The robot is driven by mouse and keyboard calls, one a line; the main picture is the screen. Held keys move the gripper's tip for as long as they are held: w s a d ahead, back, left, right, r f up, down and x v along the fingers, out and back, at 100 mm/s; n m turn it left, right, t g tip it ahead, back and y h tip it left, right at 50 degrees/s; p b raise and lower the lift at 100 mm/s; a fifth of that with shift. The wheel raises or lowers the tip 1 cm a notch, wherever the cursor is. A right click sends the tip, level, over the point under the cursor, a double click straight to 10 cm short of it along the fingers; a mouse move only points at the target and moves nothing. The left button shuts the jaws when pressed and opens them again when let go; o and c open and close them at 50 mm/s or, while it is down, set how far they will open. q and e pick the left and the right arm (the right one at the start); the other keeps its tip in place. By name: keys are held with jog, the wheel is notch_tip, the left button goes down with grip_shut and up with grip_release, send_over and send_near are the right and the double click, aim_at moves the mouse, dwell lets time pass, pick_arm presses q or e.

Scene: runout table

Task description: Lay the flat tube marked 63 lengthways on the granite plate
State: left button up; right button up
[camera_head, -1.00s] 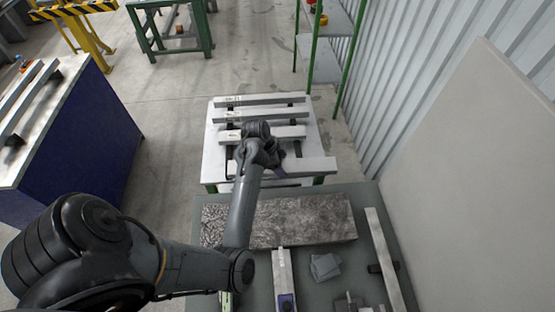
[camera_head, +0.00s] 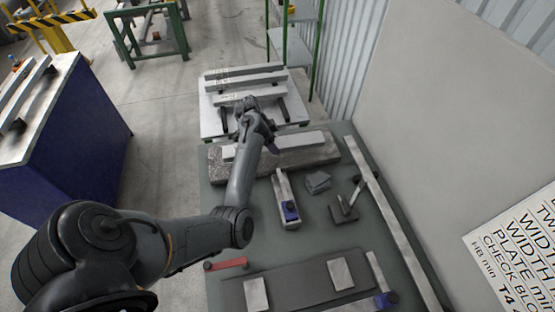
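The granite plate (camera_head: 318,160) is a mottled grey slab at the far end of the green bench. A pale flat tube (camera_head: 302,140) is over it, running lengthways along it. I cannot tell whether the tube rests on the plate or hangs just above it. No 63 is readable on it. My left gripper (camera_head: 271,147) is on the tube and appears shut on it; its fingertips are small and partly hidden. My forearm covers part of the tube's left portion. My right gripper is not in view.
The white runout table (camera_head: 209,116) behind holds several other pale tubes. On the green bench (camera_head: 330,235) lie a block with a blue part (camera_head: 288,200), grey plates (camera_head: 317,181), a measuring stand (camera_head: 344,212), a long bar (camera_head: 388,220) and a dark mat (camera_head: 305,286). A lettered sheet (camera_head: 520,245) is at right.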

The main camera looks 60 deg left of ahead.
pick_arm(q)
jog(key=shift+a+r, duration=0.45)
jog(key=shift+r, duration=0.05)
jog(key=shift+w+a+r, duration=0.55)
jog(key=shift+a+r, duration=0.1)
jog(key=shift+a, duration=0.2)
jog(key=shift+w, duration=0.1)
jog(key=shift+d+f, duration=0.1)
jog(key=shift+d, duration=0.1)
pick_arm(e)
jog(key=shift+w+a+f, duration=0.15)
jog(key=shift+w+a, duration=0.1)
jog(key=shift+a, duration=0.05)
pick_arm(q)
jog(key=shift+f+b, duration=0.55)
jog(key=shift+f, duration=0.75)
jog(key=shift+f+b, duration=0.85)
jog(key=shift+f, duration=0.9)
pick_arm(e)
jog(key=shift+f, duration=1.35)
